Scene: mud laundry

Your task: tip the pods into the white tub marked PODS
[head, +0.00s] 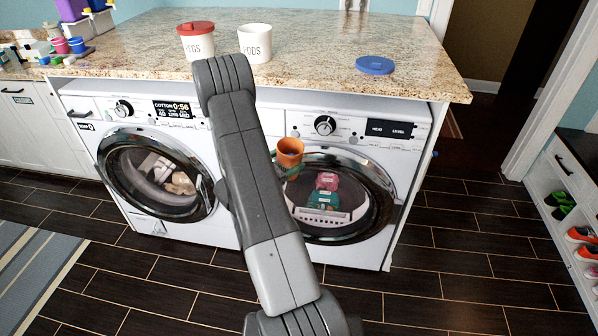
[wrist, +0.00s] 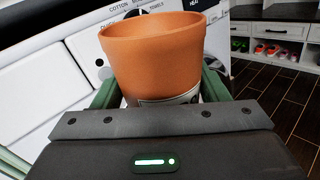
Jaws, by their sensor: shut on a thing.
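The white tub marked PODS (head: 255,44) stands upright on the granite counter, with no lid on it. My gripper (wrist: 158,92) is shut on a terracotta pot (wrist: 152,55), its green fingers on either side of it. In the head view the pot (head: 290,148) is below the counter's front edge, in front of the right-hand machine and to the right of my arm. The pot looks roughly upright. My gripper is mostly hidden behind my arm there. I cannot make out any pods inside the pot. A pale label shows low on the pot in the wrist view.
A white PEGS tub (head: 195,44) with a red lid stands left of the PODS tub. A blue lid (head: 375,65) lies to the right on the counter (head: 320,30). Two front-loading machines stand below. Small pots and boxes crowd the far left.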

